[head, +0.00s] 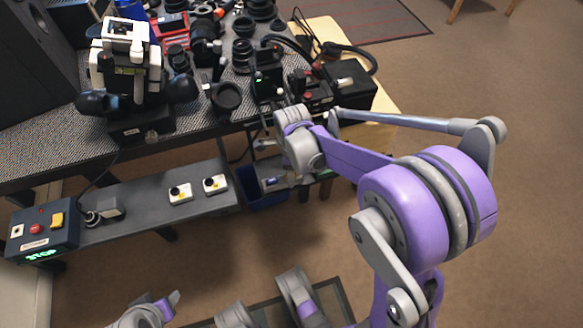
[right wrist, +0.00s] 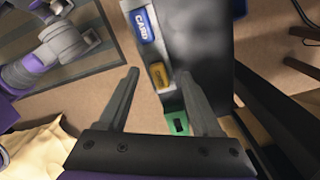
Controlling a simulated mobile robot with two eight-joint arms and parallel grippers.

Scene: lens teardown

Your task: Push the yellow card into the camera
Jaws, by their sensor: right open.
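The yellow card (right wrist: 160,76) shows in the right wrist view as a small yellow piece at the edge of a dark grey body (right wrist: 200,40). That body may be the camera. A blue label reading CARD (right wrist: 145,25) lies above the yellow piece, and a green piece with a dark slot (right wrist: 178,122) lies below it. My right gripper (right wrist: 160,73) is open, with the yellow card between its fingertips in the picture. I cannot tell whether it touches the card.
Lenses and camera parts crowd the patterned table (head: 45,150). A white and black device (head: 130,60) stands at its left. A lower grey shelf (head: 150,225) carries white button boxes (head: 180,193) and a control box (head: 45,228). Floor at right is clear.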

